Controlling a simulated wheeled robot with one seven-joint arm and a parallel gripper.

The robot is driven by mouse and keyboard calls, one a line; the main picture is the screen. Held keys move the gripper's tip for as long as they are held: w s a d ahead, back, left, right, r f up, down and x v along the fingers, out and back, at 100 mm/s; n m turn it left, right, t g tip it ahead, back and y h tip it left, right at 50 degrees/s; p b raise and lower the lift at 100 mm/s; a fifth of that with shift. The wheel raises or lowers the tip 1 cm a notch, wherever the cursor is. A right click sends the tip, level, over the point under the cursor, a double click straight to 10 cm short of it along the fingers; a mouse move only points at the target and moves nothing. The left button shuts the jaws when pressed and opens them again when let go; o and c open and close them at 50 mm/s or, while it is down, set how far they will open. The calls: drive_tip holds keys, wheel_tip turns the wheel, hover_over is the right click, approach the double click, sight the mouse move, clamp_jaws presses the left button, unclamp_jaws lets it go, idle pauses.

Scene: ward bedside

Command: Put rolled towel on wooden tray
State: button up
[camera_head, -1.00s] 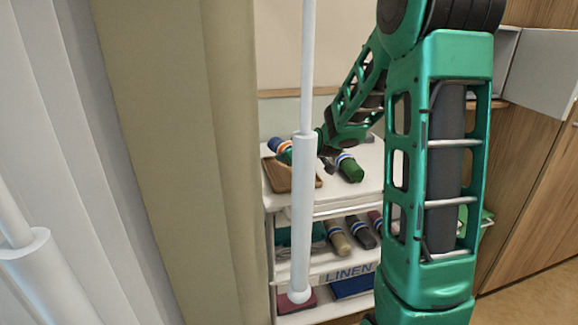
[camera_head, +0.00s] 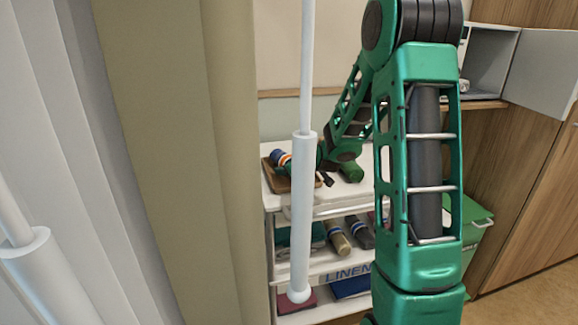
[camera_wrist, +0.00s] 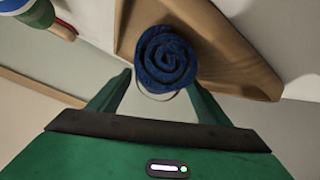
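The rolled towel (camera_head: 279,156) is dark blue with a white and orange band. Its spiral end faces the wrist camera (camera_wrist: 165,58). The tray also shows behind the towel in the wrist view (camera_wrist: 235,60). I cannot tell whether the towel touches the tray. The white pole and my arm hide part of the tray and my fingertips in the head view.
A green rolled towel (camera_head: 351,171) lies on the cart top (camera_head: 335,194) right of the tray. More rolled towels (camera_head: 338,237) lie on the shelf below. A white pole (camera_head: 302,215) stands in front of the cart, and a curtain (camera_head: 180,150) hangs at left.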

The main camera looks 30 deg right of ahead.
drive_tip(key=v, duration=1.2)
drive_tip(key=s+a+f+m+g, duration=0.1)
drive_tip(key=s+a+m+g, duration=0.1)
drive_tip(key=s, duration=1)
drive_tip(key=s+a+f+m+g+y, duration=0.1)
drive_tip(key=s+m+g, duration=0.3)
drive_tip(key=s, duration=0.8)
drive_tip(key=s+a+f+m+g+y, duration=0.1)
drive_tip(key=s+a+m+g, duration=0.2)
drive_tip(key=s, duration=0.9)
drive_tip(key=g, duration=0.3)
drive_tip(key=shift+s+f, duration=0.2)
drive_tip(key=shift+f, duration=0.05)
drive_tip(key=shift+w, duration=0.1)
